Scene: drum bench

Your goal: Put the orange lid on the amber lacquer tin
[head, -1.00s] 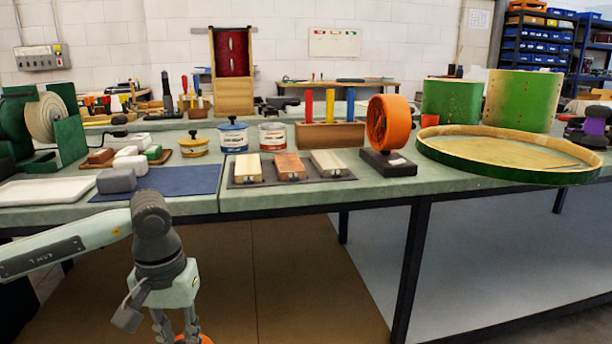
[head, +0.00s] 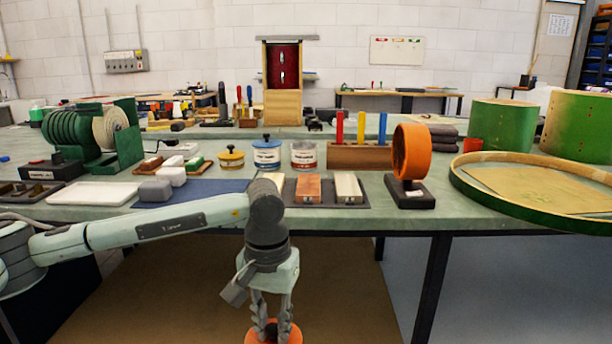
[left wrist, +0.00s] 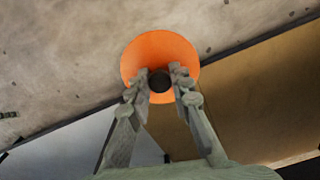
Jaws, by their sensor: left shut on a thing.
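The orange lid (head: 262,338) hangs from my left gripper (head: 272,326), in front of the bench and below its top, cut off by the picture's bottom edge. In the left wrist view the lid (left wrist: 160,48) is a round orange disc, and my left gripper's fingers (left wrist: 160,84) are shut on its dark knob (left wrist: 159,81). On the bench, a tin with a pale label and reddish band (head: 304,157) shows no lid; it appears to be the amber lacquer tin. My right gripper is out of view.
A blue-lidded tin (head: 267,155) and a yellow-lidded tin (head: 231,159) stand left of the lidless tin. Blocks on a dark mat (head: 326,202) lie in front of them. An orange wheel on a stand (head: 411,160) is to the right. The bench's front edge (head: 400,228) is above the lid.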

